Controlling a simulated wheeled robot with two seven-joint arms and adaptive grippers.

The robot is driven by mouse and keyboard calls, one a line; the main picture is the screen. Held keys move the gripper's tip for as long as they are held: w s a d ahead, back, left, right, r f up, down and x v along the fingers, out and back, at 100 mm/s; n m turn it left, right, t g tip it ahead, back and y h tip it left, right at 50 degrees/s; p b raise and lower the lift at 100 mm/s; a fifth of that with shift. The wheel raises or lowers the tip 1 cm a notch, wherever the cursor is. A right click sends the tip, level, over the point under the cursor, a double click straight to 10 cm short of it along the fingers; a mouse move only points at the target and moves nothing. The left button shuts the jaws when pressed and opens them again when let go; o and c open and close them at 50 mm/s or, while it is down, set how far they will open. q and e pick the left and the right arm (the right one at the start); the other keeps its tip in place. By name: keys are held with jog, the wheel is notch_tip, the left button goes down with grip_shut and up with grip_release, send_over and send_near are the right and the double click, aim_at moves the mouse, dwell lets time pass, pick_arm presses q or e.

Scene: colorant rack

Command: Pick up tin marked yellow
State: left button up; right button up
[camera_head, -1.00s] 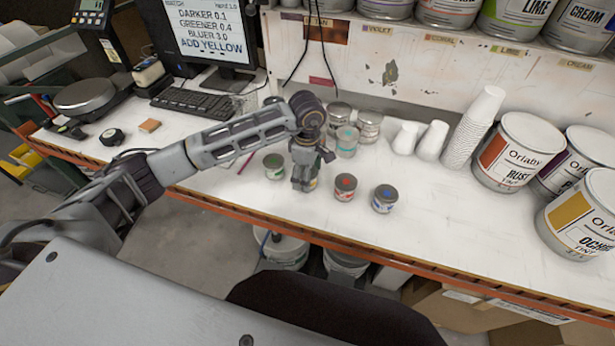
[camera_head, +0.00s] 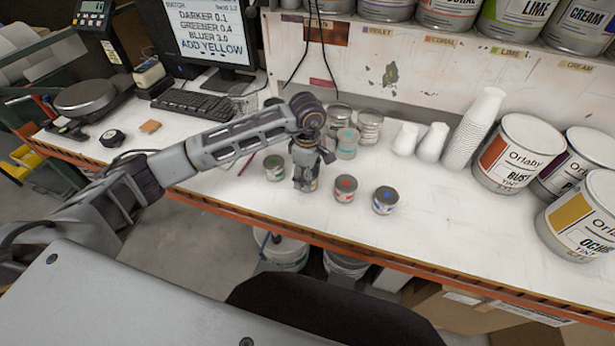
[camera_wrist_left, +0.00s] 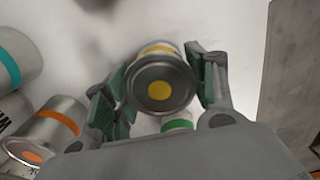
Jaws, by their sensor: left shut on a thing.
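The tin marked yellow (camera_wrist_left: 159,88) has a yellow dot on its grey lid and a yellow band, seen in the left wrist view. My left gripper (camera_wrist_left: 163,85) is shut on it, one finger on each side. In the head view the left gripper (camera_head: 306,182) points down at the bench between the green-dotted tin (camera_head: 274,167) and the red-dotted tin (camera_head: 345,188), and hides most of the yellow tin. I cannot tell whether the tin is clear of the bench. My right gripper is not in view.
A blue-dotted tin (camera_head: 385,200) stands further right. Paper cups (camera_head: 473,130) and large paint cans (camera_head: 515,153) fill the right. The bench front (camera_head: 440,235) is clear.

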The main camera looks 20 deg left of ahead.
pick_arm(q)
jog(key=shift+r, duration=0.15)
jog(key=shift+r+b, duration=0.9)
jog(key=shift+r, duration=3.95)
jog(key=shift+f, duration=0.15)
